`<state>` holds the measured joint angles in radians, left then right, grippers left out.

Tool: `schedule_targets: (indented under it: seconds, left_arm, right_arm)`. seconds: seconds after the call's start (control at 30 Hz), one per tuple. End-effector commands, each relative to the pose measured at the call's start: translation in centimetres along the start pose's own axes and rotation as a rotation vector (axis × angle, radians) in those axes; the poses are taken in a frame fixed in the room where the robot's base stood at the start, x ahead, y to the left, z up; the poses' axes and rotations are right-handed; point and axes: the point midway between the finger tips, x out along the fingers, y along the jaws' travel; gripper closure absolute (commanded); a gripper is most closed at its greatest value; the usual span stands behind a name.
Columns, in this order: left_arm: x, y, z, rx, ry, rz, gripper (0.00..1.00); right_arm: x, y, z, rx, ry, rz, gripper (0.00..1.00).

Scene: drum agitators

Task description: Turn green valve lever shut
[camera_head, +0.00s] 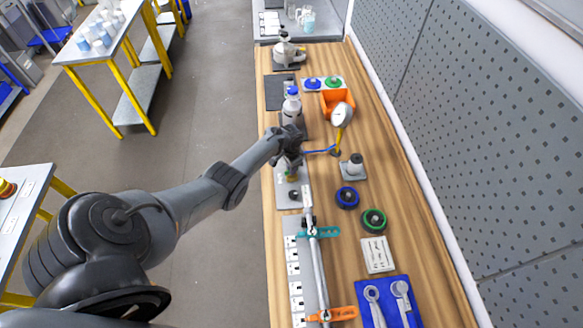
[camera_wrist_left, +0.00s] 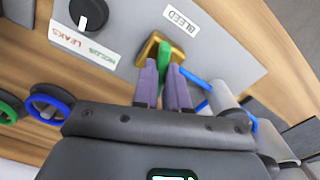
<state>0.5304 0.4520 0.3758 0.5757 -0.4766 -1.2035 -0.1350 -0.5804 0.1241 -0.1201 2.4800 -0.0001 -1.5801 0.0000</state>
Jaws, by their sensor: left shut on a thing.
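In the left wrist view, the green valve lever (camera_wrist_left: 164,56) stands up from a brass valve body (camera_wrist_left: 148,50) on a grey panel (camera_wrist_left: 225,60), beside a label reading BLEED (camera_wrist_left: 180,19). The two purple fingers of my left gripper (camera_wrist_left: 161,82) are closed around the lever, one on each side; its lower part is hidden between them. In the head view, my left gripper (camera_head: 290,160) is over the panel (camera_head: 282,202) near the bench's left edge and hides most of the valve. My right gripper is not in view.
Blue (camera_head: 347,197) and green (camera_head: 374,220) rings lie to the right. A rail with a teal clamp (camera_head: 318,232) is in front.

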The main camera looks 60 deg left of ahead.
Motion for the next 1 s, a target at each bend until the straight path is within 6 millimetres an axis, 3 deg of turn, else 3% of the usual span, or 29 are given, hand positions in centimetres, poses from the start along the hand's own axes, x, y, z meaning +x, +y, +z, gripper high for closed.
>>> schedule_targets:
  seconds: [0.5, 1.0]
  left_arm:
    - [0.06, -0.04, 0.02, 0.317, 0.0, -0.001, 1.0]
    - [0.06, -0.02, 0.03, 0.361, 0.0, 0.0, 1.0]
  right_arm:
    - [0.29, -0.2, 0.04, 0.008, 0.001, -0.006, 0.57]
    - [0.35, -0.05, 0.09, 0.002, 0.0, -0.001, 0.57]
